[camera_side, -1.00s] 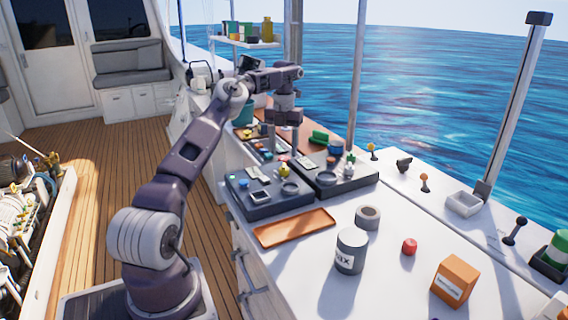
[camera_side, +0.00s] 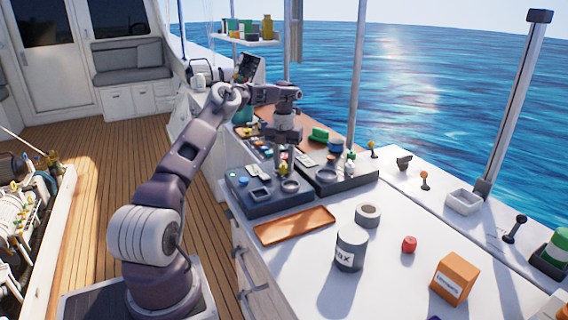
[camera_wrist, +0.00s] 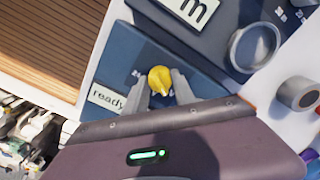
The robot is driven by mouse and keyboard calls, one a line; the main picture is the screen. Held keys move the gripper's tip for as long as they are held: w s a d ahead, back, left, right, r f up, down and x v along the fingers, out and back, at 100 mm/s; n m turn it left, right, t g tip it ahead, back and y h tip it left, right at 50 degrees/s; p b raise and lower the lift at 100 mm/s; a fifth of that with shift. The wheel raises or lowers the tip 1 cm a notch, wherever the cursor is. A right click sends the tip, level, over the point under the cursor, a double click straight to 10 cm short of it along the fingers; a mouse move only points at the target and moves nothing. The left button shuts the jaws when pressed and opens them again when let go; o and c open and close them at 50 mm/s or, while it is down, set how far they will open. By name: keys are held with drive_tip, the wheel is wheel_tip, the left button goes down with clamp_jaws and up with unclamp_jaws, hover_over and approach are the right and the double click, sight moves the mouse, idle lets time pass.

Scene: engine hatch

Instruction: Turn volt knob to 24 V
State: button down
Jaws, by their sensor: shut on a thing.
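A yellow knob (camera_wrist: 160,79) with a pointed tip stands on a dark blue-grey panel (camera_wrist: 120,58); in the side view the knob (camera_side: 283,169) is partly hidden by my gripper. My gripper (camera_side: 284,166) points down at the panel from above. In the wrist view my gripper (camera_wrist: 164,88) has one finger on each side of the knob and is shut on it. The knob's pointed tip faces the lower part of the wrist view. Small marks beside the knob are too small and partly covered to read, so its setting cannot be told.
A second dark panel (camera_side: 345,178) stands to the right. An orange tray (camera_side: 294,226), a grey can (camera_side: 350,251) and a tape roll (camera_side: 367,214) stand on the white counter nearer the camera.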

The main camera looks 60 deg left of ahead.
drive_tip(key=m, duration=0.5)
drive_tip(key=shift+m, duration=0.4)
drive_tip(key=m, duration=1.2)
drive_tip(key=shift+m, duration=0.4)
drive_tip(key=m, duration=0.5)
drive_tip(key=shift+m, duration=0.3)
drive_tip(key=c, duration=1)
unclamp_jaws()
drive_tip(key=shift+c, duration=0.2)
drive_tip(key=shift+r, duration=0.1)
